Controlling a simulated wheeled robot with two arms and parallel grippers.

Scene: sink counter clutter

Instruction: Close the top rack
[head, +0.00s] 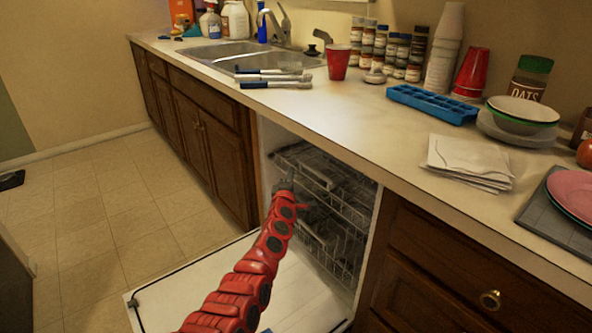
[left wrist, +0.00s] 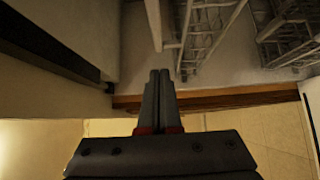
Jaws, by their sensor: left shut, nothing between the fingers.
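The dishwasher is open under the counter, with its white door (head: 215,285) lowered flat toward the floor. The top rack (head: 345,190) is a grey wire rack inside the opening; its left front part is close to my gripper. I cannot tell exactly how far it sticks out. The lower rack (head: 335,245) shows beneath it, partly hidden by my red left arm. My left gripper (head: 284,184) is at the left side of the opening, at the top rack's front left. Its fingers (left wrist: 159,78) are shut and empty. Rack wires (left wrist: 212,28) show beyond them in the left wrist view; contact cannot be told.
The countertop (head: 345,115) runs above the dishwasher, with a red cup (head: 338,62), a blue ice tray (head: 432,103) and napkins (head: 468,162) on it. Wooden cabinets (head: 215,150) stand left of the opening and drawers (head: 470,270) right.

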